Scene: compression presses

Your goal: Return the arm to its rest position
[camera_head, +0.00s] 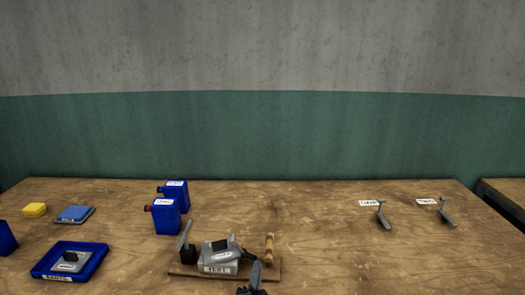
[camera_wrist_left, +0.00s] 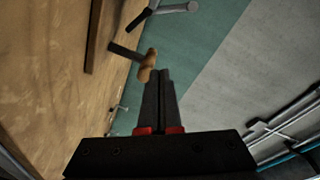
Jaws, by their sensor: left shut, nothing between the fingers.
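My left gripper (camera_head: 257,267) shows at the bottom middle of the head view, in front of the press on the table. In the left wrist view its two dark fingers (camera_wrist_left: 160,75) are together with nothing between them. The press has a grey labelled block (camera_head: 220,262) on a wooden base (camera_head: 186,270). Its wooden handle (camera_head: 269,248) stands just right of my gripper in the head view. A wooden handle (camera_wrist_left: 148,66) also shows near the fingertips in the left wrist view; I cannot tell if they touch. My right gripper is not in view.
On the wooden table (camera_head: 320,235) stand two blue containers (camera_head: 166,217) with red caps. Two grey levers (camera_head: 382,214) with labels stand right. The table's right middle is clear.

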